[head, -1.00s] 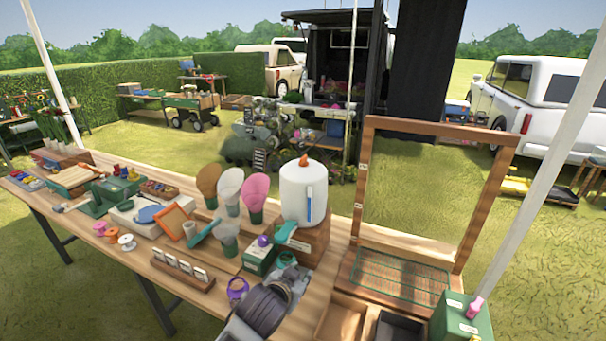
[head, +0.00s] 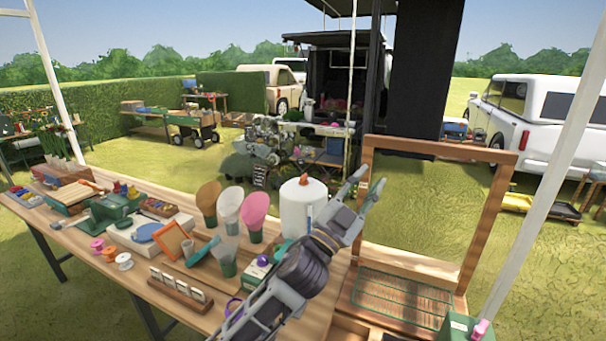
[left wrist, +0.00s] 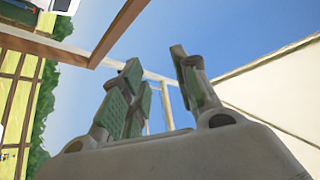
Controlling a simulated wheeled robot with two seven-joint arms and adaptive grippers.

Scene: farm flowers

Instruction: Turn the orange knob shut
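The orange knob (head: 305,179) sits on top of the white cylindrical tank (head: 297,212) in the head view. The tank has a blue strip on its front, and my left arm hides its lower right part. My left gripper (head: 369,182) is raised to the right of the tank, apart from the knob, with its fingers pointing up and away. In the left wrist view the gripper (left wrist: 155,58) has its fingers spread with nothing between them, against the sky. The knob is not in the left wrist view. My right gripper is not in view.
A wooden frame (head: 371,200) stands upright just right of my left gripper. Paper-wrapped cones (head: 229,212) stand left of the tank. A wire rack (head: 402,296) and a green box (head: 462,327) are at the right. A label stand (head: 180,287) is in front.

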